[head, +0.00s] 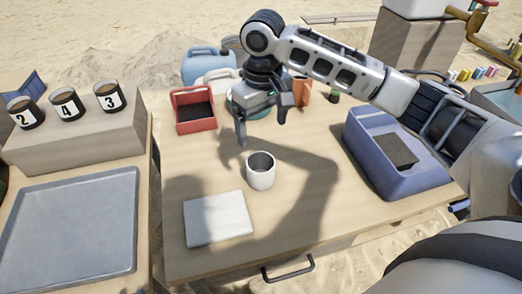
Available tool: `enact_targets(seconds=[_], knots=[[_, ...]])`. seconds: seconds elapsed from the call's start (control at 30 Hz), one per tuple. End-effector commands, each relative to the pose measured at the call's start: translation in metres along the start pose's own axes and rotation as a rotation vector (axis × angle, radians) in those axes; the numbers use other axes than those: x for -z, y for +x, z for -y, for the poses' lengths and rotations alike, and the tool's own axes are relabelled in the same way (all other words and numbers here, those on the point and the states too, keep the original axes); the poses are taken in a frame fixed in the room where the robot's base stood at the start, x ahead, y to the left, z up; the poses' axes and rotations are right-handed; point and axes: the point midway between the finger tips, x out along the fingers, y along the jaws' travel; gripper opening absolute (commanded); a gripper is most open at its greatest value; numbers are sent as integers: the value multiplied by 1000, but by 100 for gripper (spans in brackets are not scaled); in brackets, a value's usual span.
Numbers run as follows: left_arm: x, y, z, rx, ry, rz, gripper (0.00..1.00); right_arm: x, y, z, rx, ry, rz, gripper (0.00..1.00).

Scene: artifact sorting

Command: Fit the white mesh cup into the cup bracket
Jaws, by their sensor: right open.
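A white cup (260,174) stands upright on the wooden table, its dark open top facing up. Whether its wall is mesh is too small to tell. My right gripper (262,129) hangs above and behind the cup, pointing down, with its fingers apart and nothing between them. It does not touch the cup. I cannot make out a cup bracket for sure. My left gripper is not in view.
A white slab (218,219) lies at the front left of the table (330,218). A red box (195,125) stands at the back left, a blue bin (408,182) at the right. Numbered cups (67,105) stand on a block further left. Mid-table around the cup is clear.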

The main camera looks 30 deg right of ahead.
Motion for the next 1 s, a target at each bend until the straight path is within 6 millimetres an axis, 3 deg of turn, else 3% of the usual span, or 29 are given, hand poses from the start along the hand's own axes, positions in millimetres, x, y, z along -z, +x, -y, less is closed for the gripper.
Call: enact_targets(seconds=[0.03, 0.17, 0.6, 1.0], knots=[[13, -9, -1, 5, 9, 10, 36, -1, -22, -1, 0, -1, 2, 86], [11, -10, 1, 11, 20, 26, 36, -2, -26, -2, -1, -1, 4, 86], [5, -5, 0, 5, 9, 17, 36, -2, 63, -2, 0, -1, 5, 86], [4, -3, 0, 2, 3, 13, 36, 1, 102, 1, 0, -1, 5, 86]])
